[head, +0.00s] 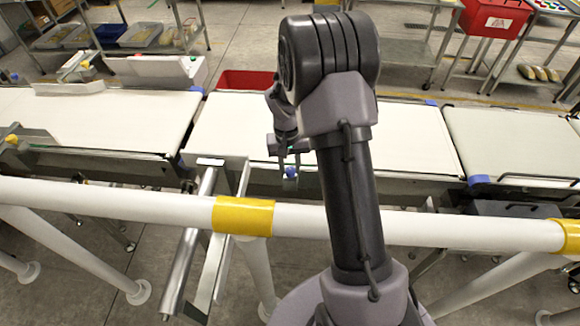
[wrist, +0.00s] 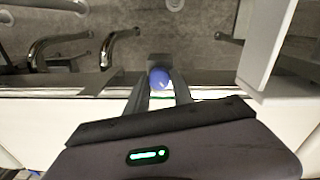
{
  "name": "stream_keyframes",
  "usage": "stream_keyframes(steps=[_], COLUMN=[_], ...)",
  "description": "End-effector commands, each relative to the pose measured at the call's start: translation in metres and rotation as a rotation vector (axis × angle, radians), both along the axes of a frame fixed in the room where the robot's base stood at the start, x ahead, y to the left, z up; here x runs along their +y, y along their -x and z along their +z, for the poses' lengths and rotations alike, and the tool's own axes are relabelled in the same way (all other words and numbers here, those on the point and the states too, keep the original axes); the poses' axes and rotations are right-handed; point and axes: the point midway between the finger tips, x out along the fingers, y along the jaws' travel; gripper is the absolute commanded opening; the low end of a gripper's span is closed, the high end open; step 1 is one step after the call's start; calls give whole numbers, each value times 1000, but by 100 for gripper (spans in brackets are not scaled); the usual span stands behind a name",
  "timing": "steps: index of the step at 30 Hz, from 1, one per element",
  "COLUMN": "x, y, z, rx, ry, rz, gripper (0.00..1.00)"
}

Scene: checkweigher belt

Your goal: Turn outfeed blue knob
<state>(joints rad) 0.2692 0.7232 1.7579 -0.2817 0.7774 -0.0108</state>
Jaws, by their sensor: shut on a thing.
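A small round blue knob (head: 291,172) sits at the near edge of the middle belt in the head view. In the wrist view the blue knob (wrist: 159,78) shows between the tips of my gripper's two fingers (wrist: 160,88). My gripper (head: 290,164) points down at the belt's near side, partly hidden by my arm in the head view. Its fingers are shut on the knob, one on each side. The knob's base and any marking on it are too small or hidden to tell.
A white rail with yellow bands (head: 243,216) runs across in front of the belts. A metal bracket (head: 212,190) stands left of my gripper. The middle belt (head: 235,130) is bare. A red bin (head: 245,80) stands behind it. The right belt (head: 510,140) is clear.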

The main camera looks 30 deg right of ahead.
Motion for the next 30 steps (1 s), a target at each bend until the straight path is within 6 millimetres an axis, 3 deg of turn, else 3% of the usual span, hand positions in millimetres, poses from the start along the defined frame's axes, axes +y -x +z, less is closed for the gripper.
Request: stream_keyframes(steps=[18,30], x=[-1,-2], y=[-1,0], z=[0,0], rx=[-2,-1], ry=[0,1], rz=[-436,-545], gripper=[0,0])
